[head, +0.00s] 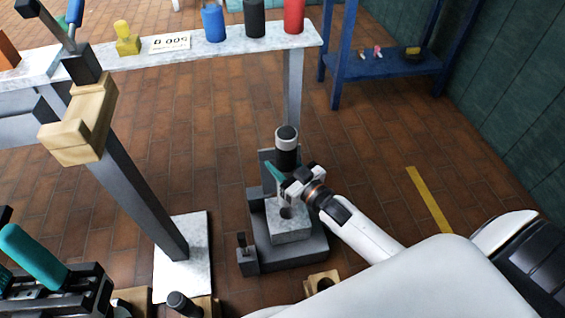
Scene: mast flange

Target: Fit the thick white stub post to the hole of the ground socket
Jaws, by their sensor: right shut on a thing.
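My right gripper (298,181) comes in from the lower right. The ground socket (290,234) is a pale block on a dark grey stepped base. Its round dark hole (287,212) shows just below the gripper. The post appears above and slightly behind the hole; I cannot tell the exact gap. My left gripper is not in view.
A mast (140,190) with a wooden block leans left of the socket. A bench (215,47) at the back holds blue, black and red cylinders. A teal-handled device (35,255) stands lower left, a small wooden block (320,282) near front. Floor at right is clear.

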